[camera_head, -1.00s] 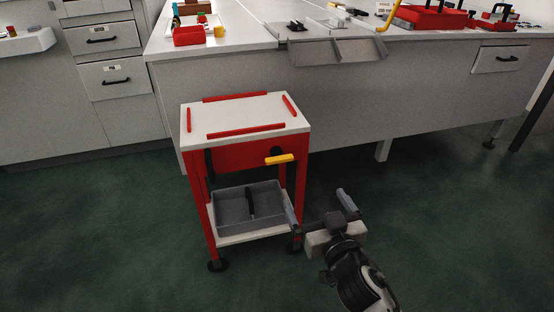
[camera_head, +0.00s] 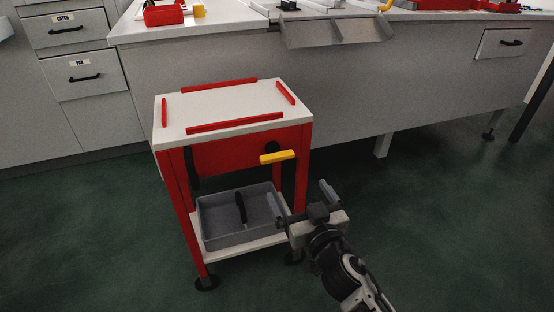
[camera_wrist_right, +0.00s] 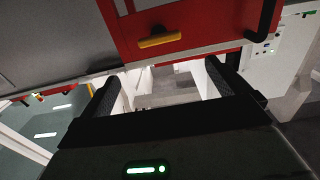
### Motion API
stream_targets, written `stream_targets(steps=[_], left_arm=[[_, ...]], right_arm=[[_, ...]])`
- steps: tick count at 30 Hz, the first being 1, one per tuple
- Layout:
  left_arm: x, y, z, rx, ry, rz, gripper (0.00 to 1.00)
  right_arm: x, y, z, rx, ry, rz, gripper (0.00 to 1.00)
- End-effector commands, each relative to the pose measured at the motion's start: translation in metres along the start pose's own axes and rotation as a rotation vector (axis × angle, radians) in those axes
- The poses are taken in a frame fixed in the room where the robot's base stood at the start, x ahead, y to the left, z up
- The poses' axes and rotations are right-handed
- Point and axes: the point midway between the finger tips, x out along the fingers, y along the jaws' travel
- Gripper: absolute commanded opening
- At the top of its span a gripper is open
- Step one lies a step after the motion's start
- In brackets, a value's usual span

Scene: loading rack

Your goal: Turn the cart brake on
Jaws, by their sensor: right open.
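The cart (camera_head: 232,107) is red with a white top edged by red rails, and stands in front of the long bench. Its brake lever (camera_head: 277,157) is a yellow bar on a dark pivot at the right of the red front panel, lying nearly level. The lever also shows in the right wrist view (camera_wrist_right: 160,40), on the red panel (camera_wrist_right: 190,15). My right gripper (camera_head: 301,193) is open and empty, below and slightly right of the lever, apart from it. In the right wrist view its two dark fingers (camera_wrist_right: 162,83) are spread, with the lever beyond them. My left gripper is not in view.
A grey divided bin (camera_head: 222,238) sits on the cart's lower shelf, close left of my right gripper. The long grey bench (camera_head: 400,80) stands behind, with a sloped metal tray (camera_head: 338,30) on its front edge. Green floor is clear at right.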

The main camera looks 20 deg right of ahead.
Motion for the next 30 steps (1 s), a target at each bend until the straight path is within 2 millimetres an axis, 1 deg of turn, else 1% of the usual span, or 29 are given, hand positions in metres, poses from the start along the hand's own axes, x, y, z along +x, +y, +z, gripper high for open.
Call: stream_targets(steps=[3, 12, 18, 21, 24, 30], left_arm=[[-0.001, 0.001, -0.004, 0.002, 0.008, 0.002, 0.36], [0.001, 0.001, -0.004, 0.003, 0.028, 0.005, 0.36], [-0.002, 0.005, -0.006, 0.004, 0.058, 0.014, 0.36], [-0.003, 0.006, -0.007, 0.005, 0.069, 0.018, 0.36], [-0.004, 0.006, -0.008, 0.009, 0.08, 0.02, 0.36], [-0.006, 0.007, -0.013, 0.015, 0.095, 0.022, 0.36]], right_arm=[[0.021, 0.001, -0.003, -0.006, 0.004, -0.001, 1.0], [0.087, 0.001, -0.001, -0.004, 0.003, 0.001, 1.0], [0.124, 0.001, -0.001, -0.003, 0.002, 0.001, 1.0], [0.137, 0.0, 0.0, -0.003, 0.001, 0.0, 1.0], [0.145, 0.0, -0.001, -0.002, 0.0, 0.0, 1.0], [0.15, 0.0, -0.001, -0.001, -0.001, 0.0, 1.0]])
